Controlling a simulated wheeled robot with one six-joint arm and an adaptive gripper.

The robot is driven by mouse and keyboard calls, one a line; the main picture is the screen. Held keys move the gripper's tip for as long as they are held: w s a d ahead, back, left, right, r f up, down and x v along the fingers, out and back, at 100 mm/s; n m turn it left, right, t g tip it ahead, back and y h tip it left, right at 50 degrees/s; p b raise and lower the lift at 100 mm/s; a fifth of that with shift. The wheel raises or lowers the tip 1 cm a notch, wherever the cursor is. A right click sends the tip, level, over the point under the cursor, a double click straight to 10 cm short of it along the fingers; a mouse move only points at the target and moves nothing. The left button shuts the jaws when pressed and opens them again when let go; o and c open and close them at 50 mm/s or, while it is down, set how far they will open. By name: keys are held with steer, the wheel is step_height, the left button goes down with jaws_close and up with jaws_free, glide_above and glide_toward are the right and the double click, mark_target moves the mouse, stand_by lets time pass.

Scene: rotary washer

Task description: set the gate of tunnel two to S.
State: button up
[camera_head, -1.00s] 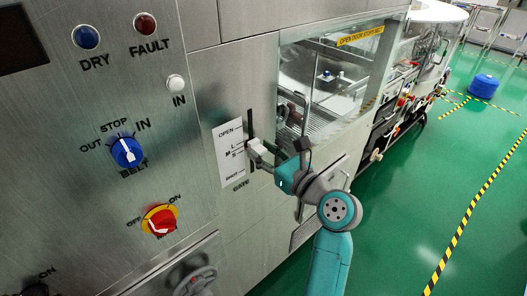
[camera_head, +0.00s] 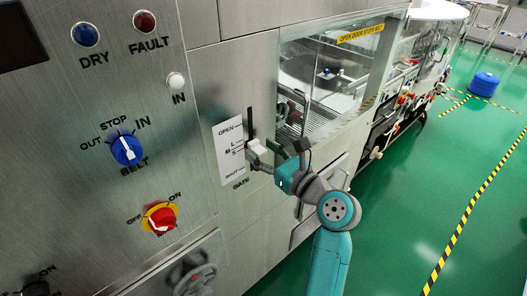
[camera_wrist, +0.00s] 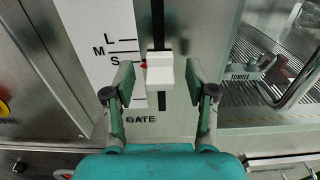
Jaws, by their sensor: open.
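The gate slider is a white block knob (camera_wrist: 160,72) in a dark vertical slot, beside a white scale plate (camera_wrist: 95,45) marked L, M and S. Its small red pointer (camera_wrist: 144,65) is at about the S line, perhaps a touch below it. In the head view the knob (camera_head: 257,147) sits right of the plate (camera_head: 230,152). My gripper (camera_wrist: 158,80) is open, with one finger on each side of the knob and visible gaps between. Part of the lower slot and plate is behind the fingers.
A glass window (camera_head: 335,85) with a vertical bar handle (camera_head: 305,110) is close to the right of my gripper. A blue belt knob (camera_head: 127,150) and a red switch (camera_head: 161,217) are on the panel at left.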

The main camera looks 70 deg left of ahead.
steer(key=v, duration=1.2)
steer(key=shift+c, duration=1.2)
step_height(320, 180, down, 3)
steer(key=shift+s+a+r+g, duration=0.15)
steer(key=shift+s+g, duration=0.05)
steer(key=shift+g, duration=0.1)
steer(key=c, duration=0.8)
step_height(320, 180, down, 7)
steer(key=y, duration=0.2)
steer(key=shift+s+a+y, duration=0.15)
steer(key=shift+y, duration=0.15)
jaws_close()
steer(key=s+a+r, duration=0.3)
steer(key=a+r, duration=0.3)
steer(key=a, duration=0.3)
steer(key=shift+s+r, duration=0.2)
